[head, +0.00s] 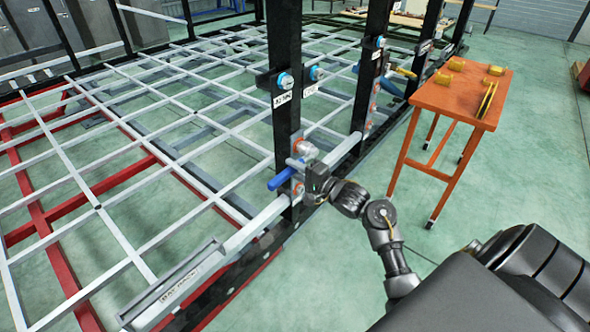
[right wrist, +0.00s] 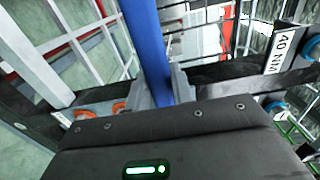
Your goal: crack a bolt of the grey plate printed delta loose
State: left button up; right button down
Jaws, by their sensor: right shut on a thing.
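My right gripper (head: 303,170) is at the near black post (head: 287,125), shut on a blue-handled tool (head: 284,178). In the right wrist view the blue handle (right wrist: 148,45) rises from between the grey fingers (right wrist: 162,90). Orange-ringed bolts (head: 308,150) sit low on the post, close beside the gripper, and show in the right wrist view (right wrist: 120,107). I cannot tell whether the tool sits on a bolt. No plate can be read as delta; the gripper hides part of that area. My left gripper is not in view.
Blue bolts (head: 285,80) sit higher on the post, above a tag reading 40 NM (head: 283,98). A second black post (head: 369,70) stands behind. An orange table (head: 462,92) with yellow items stands to the right. A labelled grey rack (head: 172,290) is at the front left. Green floor is free around the table.

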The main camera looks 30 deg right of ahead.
jog(key=shift+w+a+p, duration=0.15)
jog(key=shift+w+p, duration=0.15)
jog(key=shift+w, duration=0.3)
dwell(0.3)
jog(key=c, duration=1.7)
grip_release()
jog(key=shift+c, duration=0.2)
grip_shut()
